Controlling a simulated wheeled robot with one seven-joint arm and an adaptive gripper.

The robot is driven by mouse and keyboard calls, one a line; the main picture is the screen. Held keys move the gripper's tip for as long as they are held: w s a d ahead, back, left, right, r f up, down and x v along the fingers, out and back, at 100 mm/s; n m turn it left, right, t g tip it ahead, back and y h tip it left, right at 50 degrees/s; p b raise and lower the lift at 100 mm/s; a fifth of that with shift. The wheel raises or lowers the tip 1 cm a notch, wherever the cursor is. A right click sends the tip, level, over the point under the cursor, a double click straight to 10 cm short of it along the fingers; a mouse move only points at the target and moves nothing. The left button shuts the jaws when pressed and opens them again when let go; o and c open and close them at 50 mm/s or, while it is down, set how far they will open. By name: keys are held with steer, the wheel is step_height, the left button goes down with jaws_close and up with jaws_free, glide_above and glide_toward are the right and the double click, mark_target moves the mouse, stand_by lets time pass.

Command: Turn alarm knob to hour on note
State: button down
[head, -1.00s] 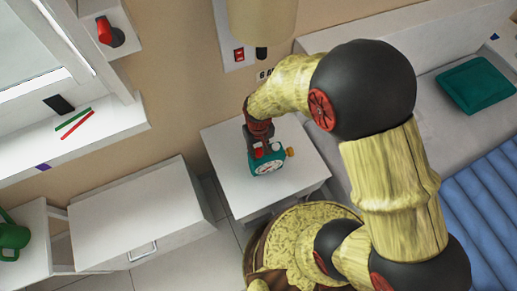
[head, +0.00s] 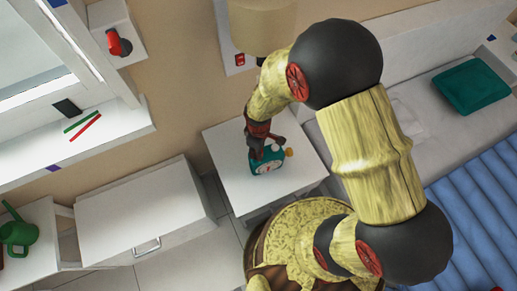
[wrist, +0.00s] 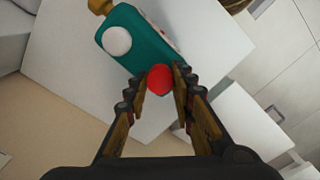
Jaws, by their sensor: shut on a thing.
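The teal alarm clock (head: 268,168) with a white face stands on the white bedside table. A gold knob (head: 289,152) sticks out at its right side. In the wrist view the clock (wrist: 140,58) shows a white round button (wrist: 117,40) and a red knob (wrist: 159,79) on one side, with the gold knob (wrist: 100,5) at the far end. My gripper (wrist: 167,80) is shut on the red knob, a finger on each side of it. In the head view my gripper (head: 261,147) is at the clock's top. The note and the clock's hands cannot be read.
The bedside table (head: 225,150) has free room around the clock. A lamp (head: 262,25) hangs above it on the wall. A bed with a blue cover (head: 480,210) is on the right, a white drawer cabinet (head: 140,215) on the left. A green watering can (head: 18,232) stands far left.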

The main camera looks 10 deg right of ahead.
steer(key=shift+n, duration=0.6)
steer(key=c, duration=1.5)
jaws_free()
steer(key=shift+c, duration=0.2)
steer(key=shift+o, duration=0.2)
step_height(320, 180, up, 12)
